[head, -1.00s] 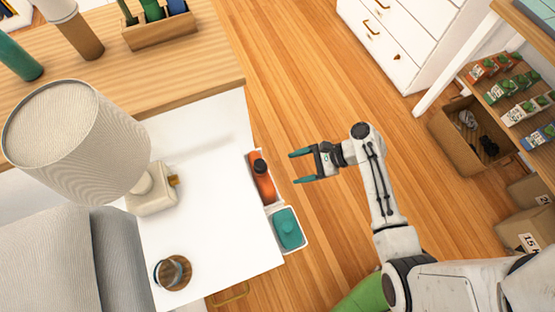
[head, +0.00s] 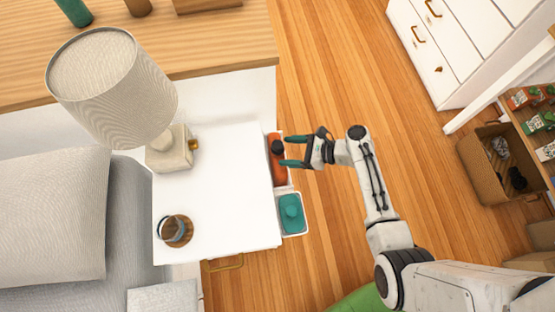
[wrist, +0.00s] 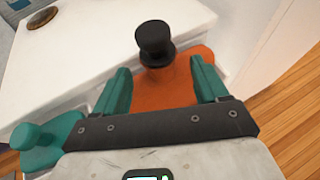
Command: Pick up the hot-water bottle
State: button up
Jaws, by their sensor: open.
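The hot-water bottle (head: 278,173) appears to be the orange, flat-bodied thing with a black stopper. It sits in a narrow white holder at the right side of the white nightstand. My gripper (head: 288,154) is open and empty, with its teal fingers reaching from the right over the bottle. In the wrist view the orange body (wrist: 166,92) lies between the two spread fingers, with the black stopper just beyond the tips. The lower part of the bottle is hidden by my gripper. I cannot tell whether the fingers touch it.
A teal, knobbed thing (head: 291,213) sits in the holder beside the bottle. The white nightstand (head: 228,195) bears a lamp (head: 118,88) and a round brown cup (head: 175,230). A cardboard box (head: 484,168) stands far right.

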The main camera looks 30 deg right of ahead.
jog(key=shift+x, duration=1)
jog(key=c, duration=0.9)
jog(key=shift+w+r, duration=0.1)
jog(key=shift+c, duration=0.5)
